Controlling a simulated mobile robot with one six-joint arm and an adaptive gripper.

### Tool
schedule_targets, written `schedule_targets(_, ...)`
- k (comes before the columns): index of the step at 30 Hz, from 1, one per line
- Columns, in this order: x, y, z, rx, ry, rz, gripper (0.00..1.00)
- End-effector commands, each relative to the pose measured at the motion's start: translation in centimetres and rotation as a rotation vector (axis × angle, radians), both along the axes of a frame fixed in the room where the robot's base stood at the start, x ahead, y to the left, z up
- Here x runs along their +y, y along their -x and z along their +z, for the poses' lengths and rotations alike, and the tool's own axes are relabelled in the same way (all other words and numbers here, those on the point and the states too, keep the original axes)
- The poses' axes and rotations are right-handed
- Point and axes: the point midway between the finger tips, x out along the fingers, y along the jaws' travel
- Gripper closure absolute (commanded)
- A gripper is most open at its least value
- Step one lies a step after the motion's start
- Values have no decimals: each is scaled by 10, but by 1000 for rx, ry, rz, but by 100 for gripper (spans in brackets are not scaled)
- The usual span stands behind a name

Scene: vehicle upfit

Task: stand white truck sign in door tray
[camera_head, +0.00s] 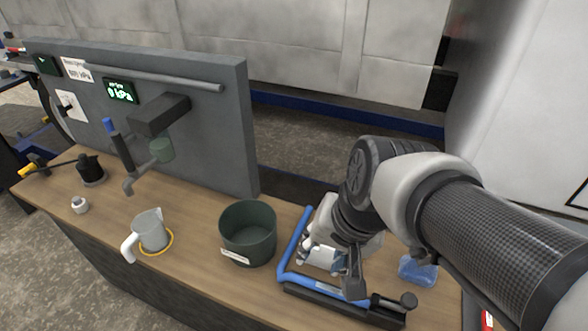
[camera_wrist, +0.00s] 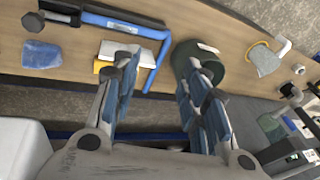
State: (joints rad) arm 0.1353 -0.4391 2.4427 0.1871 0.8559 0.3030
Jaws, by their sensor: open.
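My gripper (camera_head: 335,268) hangs over the right end of the wooden bench, by a blue and black frame-like tool. In the wrist view my gripper (camera_wrist: 160,68) is open, its two blue-padded fingers apart with nothing between them. A white flat item with a yellow edge (camera_wrist: 113,50) lies on the bench inside the blue frame, partly behind the left finger; I cannot tell whether it is the truck sign. In the head view my gripper mostly covers that spot. I cannot make out a door tray for certain. A white vehicle panel (camera_head: 535,110) stands at the right.
The blue frame tool (camera_head: 294,245) lies beside a dark green pot (camera_head: 248,235). A blue translucent piece (camera_head: 418,270) lies right of my gripper. A grey jug (camera_head: 150,230) and a white fitting (camera_head: 79,205) stand left. A grey gauge panel (camera_head: 215,140) rises behind the bench.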

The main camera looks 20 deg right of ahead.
Motion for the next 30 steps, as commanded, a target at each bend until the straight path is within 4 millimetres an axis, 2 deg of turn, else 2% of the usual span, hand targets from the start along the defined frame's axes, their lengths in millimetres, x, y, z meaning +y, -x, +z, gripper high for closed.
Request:
schedule_targets(1, 4, 15, 9, -40, 63, 117, 59)
schedule_targets(3, 4, 31, 15, -74, 141, 253, 59)
schedule_targets(9, 1, 56, 21, -123, 275, 464, 59)
schedule_targets(30, 0, 58, 22, -126, 290, 485, 59)
